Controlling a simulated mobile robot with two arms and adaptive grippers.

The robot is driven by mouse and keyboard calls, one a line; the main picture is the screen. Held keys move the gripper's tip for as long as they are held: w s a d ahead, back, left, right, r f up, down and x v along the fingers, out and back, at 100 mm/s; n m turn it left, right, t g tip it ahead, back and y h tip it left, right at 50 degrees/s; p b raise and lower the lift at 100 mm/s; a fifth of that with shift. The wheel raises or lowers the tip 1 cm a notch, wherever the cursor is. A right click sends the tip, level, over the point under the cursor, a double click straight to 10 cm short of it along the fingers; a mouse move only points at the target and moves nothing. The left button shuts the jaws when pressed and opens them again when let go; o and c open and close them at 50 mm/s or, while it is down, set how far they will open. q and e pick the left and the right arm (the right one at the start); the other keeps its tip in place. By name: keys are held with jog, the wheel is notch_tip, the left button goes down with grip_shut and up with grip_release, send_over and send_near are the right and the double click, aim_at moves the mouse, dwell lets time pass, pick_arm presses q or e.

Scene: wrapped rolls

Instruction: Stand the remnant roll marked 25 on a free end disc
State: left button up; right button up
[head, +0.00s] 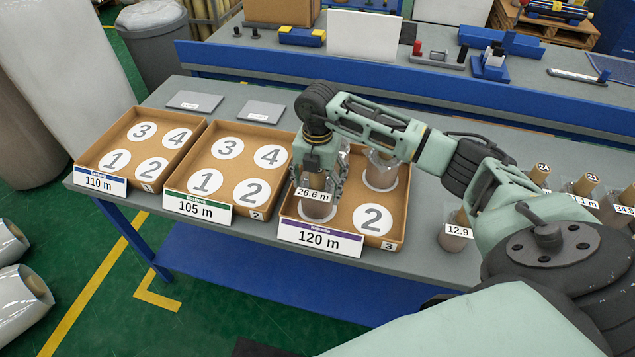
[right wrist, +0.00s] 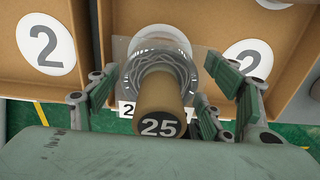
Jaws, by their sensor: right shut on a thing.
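The remnant roll marked 25 (right wrist: 155,105) is upright in my right gripper (head: 318,170). Its core end with the 25 faces the right wrist camera, and its label reads 26.6 m in the head view. The fingers are shut around the roll. It is over the front-left disc of the 120 m tray (head: 285,212); whether its base touches is not clear. The front-right disc 2 (head: 372,219) is bare. Another roll (head: 381,172) stands on the back-right disc. The back-left disc is hidden by my gripper. My left gripper is not in view.
The 105 m tray (head: 222,200) and 110 m tray (head: 118,178) have bare numbered discs. Several rolls, including one labelled 12.9 (head: 457,232), stand at the right on the table. A blue-edged bench (head: 420,85) lies behind.

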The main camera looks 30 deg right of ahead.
jog(key=shift+f, duration=0.1)
jog(key=o, duration=1.4)
notch_tip(320, 180, up, 12)
jog(key=shift+r, duration=0.1)
